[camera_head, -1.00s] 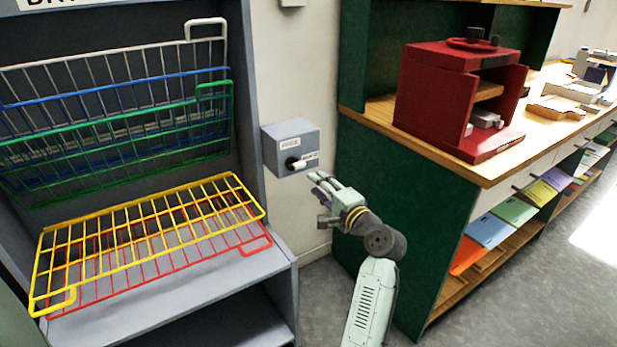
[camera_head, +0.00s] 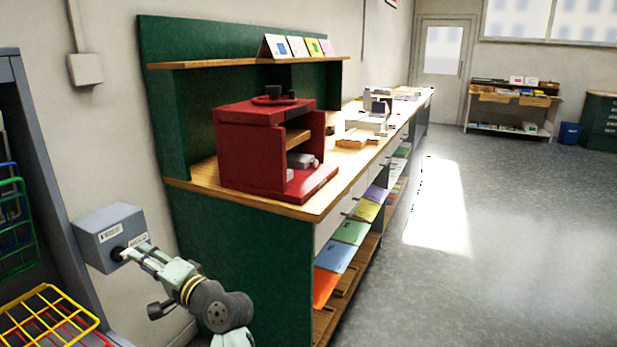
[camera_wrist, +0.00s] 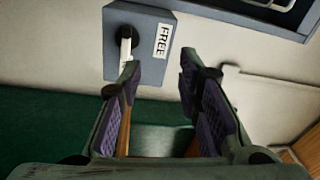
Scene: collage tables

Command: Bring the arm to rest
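My gripper (camera_head: 137,253) is on my arm at the lower left of the head view, in front of a grey switch box (camera_head: 104,222) on the wall. In the wrist view my gripper (camera_wrist: 158,82) has its two purple-padded fingers well apart, with nothing between them. The switch box (camera_wrist: 150,62) is just beyond the fingertips. Its white lever (camera_wrist: 125,46) on a black knob lies close to the left fingertip; whether they touch I cannot tell. A label beside it reads FREE. In the head view the gripper partly covers the knob.
A grey rack with wire shelves, yellow (camera_head: 45,320) and green (camera_head: 15,225), stands left of the box. A green-sided workbench (camera_head: 240,265) with a red cabinet (camera_head: 240,150) stands close on the right. Open floor (camera_head: 500,250) lies further right.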

